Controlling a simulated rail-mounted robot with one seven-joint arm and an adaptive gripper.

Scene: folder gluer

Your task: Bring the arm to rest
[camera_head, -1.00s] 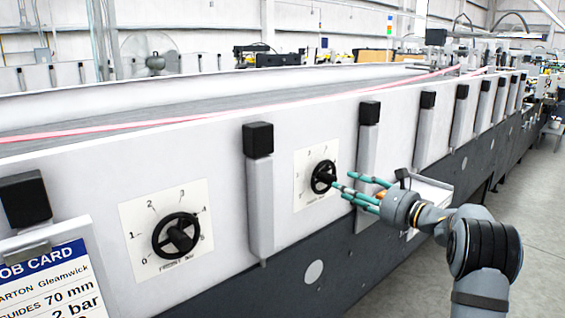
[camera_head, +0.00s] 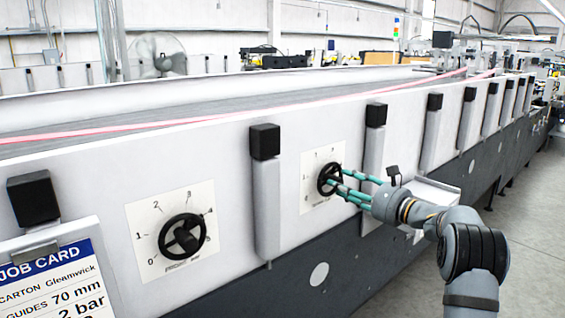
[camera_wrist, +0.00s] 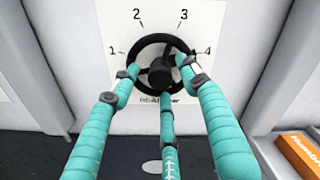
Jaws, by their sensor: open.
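My gripper (camera_head: 337,181) has three teal fingers, spread open, at the farther black handwheel (camera_head: 325,187). In the wrist view my fingertips (camera_wrist: 160,77) overlap the same handwheel (camera_wrist: 150,46), two near its left and right rim and one low at its middle. I cannot tell whether they touch it. Nothing is visibly held. The wheel sits on a white dial plate (camera_wrist: 200,20) numbered 1 to 4; its lower label is partly hidden by a finger. My arm reaches in from the lower right of the head view.
A nearer handwheel (camera_head: 182,240) and a job card (camera_head: 52,285) are at the left. Upright posts with black caps (camera_head: 265,141) line the machine's side panel (camera_head: 100,185). An orange box (camera_wrist: 298,152) lies at lower right in the wrist view. Grey floor (camera_head: 530,230) is open at right.

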